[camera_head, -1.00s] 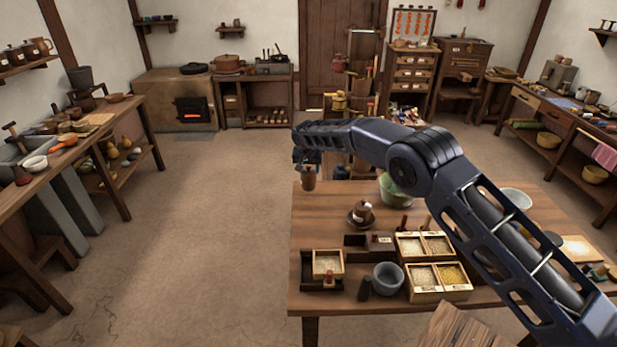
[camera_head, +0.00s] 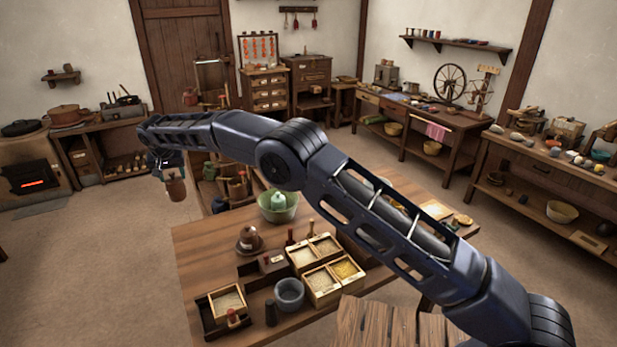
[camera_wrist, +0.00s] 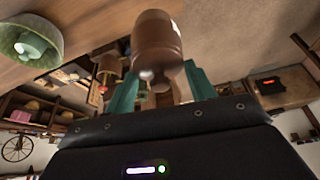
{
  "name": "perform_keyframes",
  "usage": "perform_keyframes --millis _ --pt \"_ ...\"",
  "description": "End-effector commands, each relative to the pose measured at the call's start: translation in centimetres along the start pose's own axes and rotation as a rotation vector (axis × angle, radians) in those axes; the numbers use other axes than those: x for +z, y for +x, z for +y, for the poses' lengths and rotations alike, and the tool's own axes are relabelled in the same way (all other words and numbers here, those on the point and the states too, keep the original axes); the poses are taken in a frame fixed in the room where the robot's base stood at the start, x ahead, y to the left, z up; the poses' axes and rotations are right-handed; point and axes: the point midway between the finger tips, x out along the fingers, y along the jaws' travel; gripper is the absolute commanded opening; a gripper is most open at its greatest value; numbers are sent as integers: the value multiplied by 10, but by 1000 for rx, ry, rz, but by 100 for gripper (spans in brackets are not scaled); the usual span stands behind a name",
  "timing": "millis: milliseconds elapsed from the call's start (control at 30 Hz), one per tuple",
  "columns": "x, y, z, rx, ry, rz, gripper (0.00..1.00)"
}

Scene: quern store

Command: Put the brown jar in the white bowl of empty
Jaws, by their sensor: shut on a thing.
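The brown jar (camera_head: 175,189) hangs upright from my gripper (camera_head: 166,165) at the far end of my arm, left of the table's back left corner. In the wrist view the jar (camera_wrist: 157,45) sits between the teal fingers of my gripper (camera_wrist: 160,85), which is shut on it.
The wooden table (camera_head: 205,250) bears a green bowl (camera_head: 290,213) with a pale green jar in it, a grey bowl (camera_head: 289,295), grain boxes (camera_head: 322,285) and a small brown lidded pot (camera_head: 249,241). Open floor (camera_head: 110,260) lies left of the table.

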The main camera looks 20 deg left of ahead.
Motion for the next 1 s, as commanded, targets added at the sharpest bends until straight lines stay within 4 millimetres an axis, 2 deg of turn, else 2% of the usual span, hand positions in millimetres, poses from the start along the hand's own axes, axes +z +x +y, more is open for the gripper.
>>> perform_keyframes --millis 167,267,367,567,800,1000 --pt "-6 1 10 6 14 1 4" --pt "-13 4 25 17 37 0 4" --pt "-24 9 50 34 75 -1 4" --pt "-50 18 115 76 173 -4 4" --pt "-79 30 212 138 317 -7 4" --pt "-97 36 296 190 439 -8 4"
